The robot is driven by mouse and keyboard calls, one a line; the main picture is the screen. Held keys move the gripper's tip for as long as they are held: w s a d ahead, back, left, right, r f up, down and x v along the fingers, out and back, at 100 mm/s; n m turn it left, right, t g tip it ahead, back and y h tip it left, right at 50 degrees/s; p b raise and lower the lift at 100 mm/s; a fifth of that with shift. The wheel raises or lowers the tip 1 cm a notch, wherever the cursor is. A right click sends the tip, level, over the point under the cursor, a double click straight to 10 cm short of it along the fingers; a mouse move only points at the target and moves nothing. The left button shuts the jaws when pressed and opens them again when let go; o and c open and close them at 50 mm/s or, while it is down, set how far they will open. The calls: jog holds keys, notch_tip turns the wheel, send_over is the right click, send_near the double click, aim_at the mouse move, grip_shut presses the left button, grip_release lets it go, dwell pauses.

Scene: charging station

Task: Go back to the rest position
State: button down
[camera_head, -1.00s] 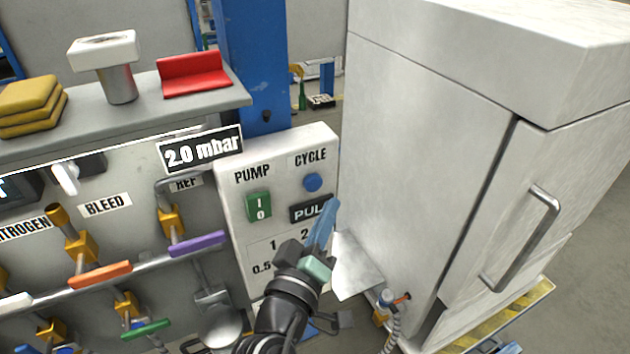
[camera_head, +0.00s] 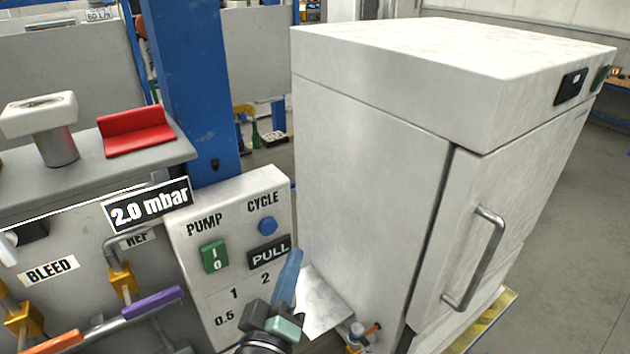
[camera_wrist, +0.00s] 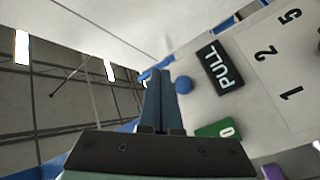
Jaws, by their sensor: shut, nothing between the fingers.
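My gripper (camera_head: 287,280) is at the bottom middle of the head view, its blue fingers pointing up and closed together with nothing between them. It is in front of the right edge of the white control panel (camera_head: 190,250). The panel has a green pump switch (camera_head: 214,256), a blue cycle button (camera_head: 267,226) and a black PULL label (camera_head: 269,253). In the wrist view the shut fingers (camera_wrist: 157,90) point toward the blue button (camera_wrist: 183,85), with the PULL label (camera_wrist: 220,68) to its right. I cannot tell the exact gap to the panel.
A large white cabinet (camera_head: 370,160) with a handle (camera_head: 478,258) stands to the right. A blue post (camera_head: 188,90) rises behind the panel. Valves with purple (camera_head: 152,303) and orange (camera_head: 50,342) handles are at the lower left.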

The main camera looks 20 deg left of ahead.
jog(key=d+r+m+t+h+b, duration=0.15)
jog(key=d+r+m, duration=0.3)
jog(key=r, duration=0.65)
jog(key=d+r+m+t+h+b, duration=0.1)
jog(key=d+r+m+t+b, duration=0.15)
jog(key=d+r, duration=0.55)
jog(key=s+d+r+m+t, duration=0.1)
jog(key=s+r+m+t, duration=0.1)
jog(key=s+r, duration=0.3)
jog(key=s+d+r+m+t+b, duration=0.1)
jog(key=s+r, duration=0.4)
jog(key=r, duration=0.7)
jog(key=shift+s+d+r+m+t, duration=0.2)
jog(key=shift+d+m+t, duration=0.3)
jog(key=shift+t, duration=0.4)
